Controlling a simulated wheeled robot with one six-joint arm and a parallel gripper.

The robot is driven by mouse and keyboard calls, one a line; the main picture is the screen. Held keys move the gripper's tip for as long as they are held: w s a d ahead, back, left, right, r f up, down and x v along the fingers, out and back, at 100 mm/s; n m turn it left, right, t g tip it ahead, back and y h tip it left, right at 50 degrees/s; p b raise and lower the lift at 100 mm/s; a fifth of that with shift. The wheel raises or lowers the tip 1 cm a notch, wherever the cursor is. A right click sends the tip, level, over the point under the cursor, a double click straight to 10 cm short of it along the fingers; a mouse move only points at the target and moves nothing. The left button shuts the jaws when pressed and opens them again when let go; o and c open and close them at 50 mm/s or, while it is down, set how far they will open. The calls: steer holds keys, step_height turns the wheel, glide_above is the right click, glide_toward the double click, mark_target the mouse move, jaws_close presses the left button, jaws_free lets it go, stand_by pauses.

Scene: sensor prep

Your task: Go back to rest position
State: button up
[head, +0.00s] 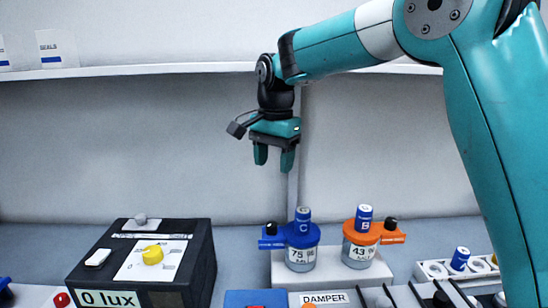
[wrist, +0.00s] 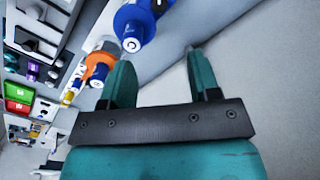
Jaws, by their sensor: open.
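My gripper (head: 274,156) hangs pointing down in front of the back wall, with its two teal fingers apart and nothing between them. In the wrist view the fingers (wrist: 160,80) are also spread and empty. Below and to the right of the gripper, a blue-collared cup (head: 302,256) marked 75 with a blue cap C stands on a white block. Beside it stands an orange-collared cup (head: 361,250) marked 43 with a blue cap B. The gripper is well above both and touches neither.
A black box (head: 200,255) with a yellow knob and a "0 lux" display stands at left. A white rack (head: 432,268) with a blue-capped vial is at right. A shelf (head: 150,70) runs along the wall behind my arm. A DAMPER label (head: 325,299) lies in front.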

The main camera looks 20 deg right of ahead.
steer(key=shift+r, duration=0.65)
steer(key=s+a+f+n+y, duration=0.2)
steer(key=s+n, duration=0.7)
steer(key=s, duration=0.6)
steer(key=s+a+f+n+y, duration=0.2)
steer(key=s+n, duration=0.6)
steer(key=s, duration=0.7)
steer(key=shift+s+a+f+n, duration=0.25)
steer(key=shift+a+f+n, duration=0.25)
steer(key=shift+f, duration=0.45)
